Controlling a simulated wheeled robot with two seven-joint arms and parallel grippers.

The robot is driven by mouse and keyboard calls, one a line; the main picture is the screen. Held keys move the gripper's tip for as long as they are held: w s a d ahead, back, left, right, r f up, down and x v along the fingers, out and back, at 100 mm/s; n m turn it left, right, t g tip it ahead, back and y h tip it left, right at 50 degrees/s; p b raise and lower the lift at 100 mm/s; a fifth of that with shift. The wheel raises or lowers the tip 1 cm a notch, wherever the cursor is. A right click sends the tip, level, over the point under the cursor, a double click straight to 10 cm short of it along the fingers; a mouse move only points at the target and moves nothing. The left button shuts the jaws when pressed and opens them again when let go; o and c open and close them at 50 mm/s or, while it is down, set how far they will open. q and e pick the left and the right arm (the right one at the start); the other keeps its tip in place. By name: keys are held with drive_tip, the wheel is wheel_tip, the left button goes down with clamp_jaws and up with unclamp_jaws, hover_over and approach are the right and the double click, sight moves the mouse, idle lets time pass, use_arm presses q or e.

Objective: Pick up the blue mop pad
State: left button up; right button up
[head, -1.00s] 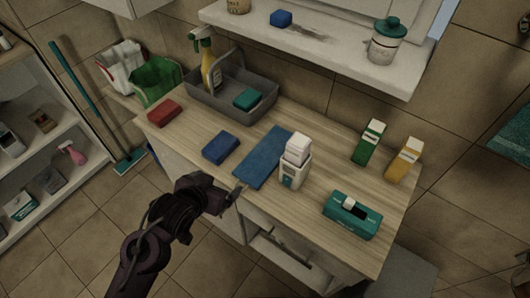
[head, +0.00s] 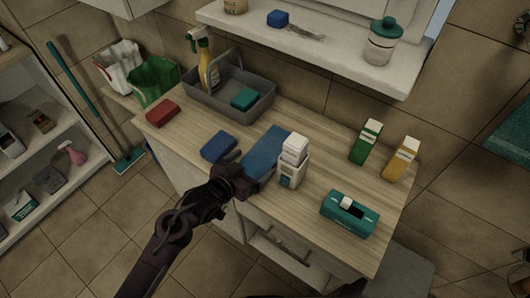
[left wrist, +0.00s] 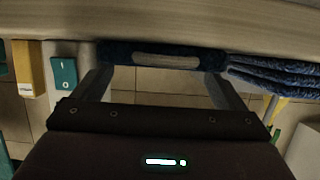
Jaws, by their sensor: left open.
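The blue mop pad (head: 265,150) is a long flat blue piece lying on the wooden counter, its near end at the front edge. My left gripper (head: 247,171) is open at that near end and partly covers it. In the left wrist view the pad's end (left wrist: 165,55), dark blue with a grey strip, shows between the open fingers (left wrist: 162,80), spanning about the gap. I cannot tell whether the fingers touch it. My right gripper is not in view.
A blue folded cloth (head: 219,147) lies close left of the pad, and a white bottle (head: 293,162) stands close at its right. A grey caddy (head: 230,92) is behind. A teal box (head: 349,213), green carton (head: 366,142) and yellow carton (head: 401,158) stand further right.

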sight(261, 157)
use_arm(q)
drive_tip(key=shift+x, duration=1.8)
drive_tip(key=shift+f, duration=0.1)
drive_tip(key=c, duration=0.7)
drive_tip(key=shift+c, duration=0.2)
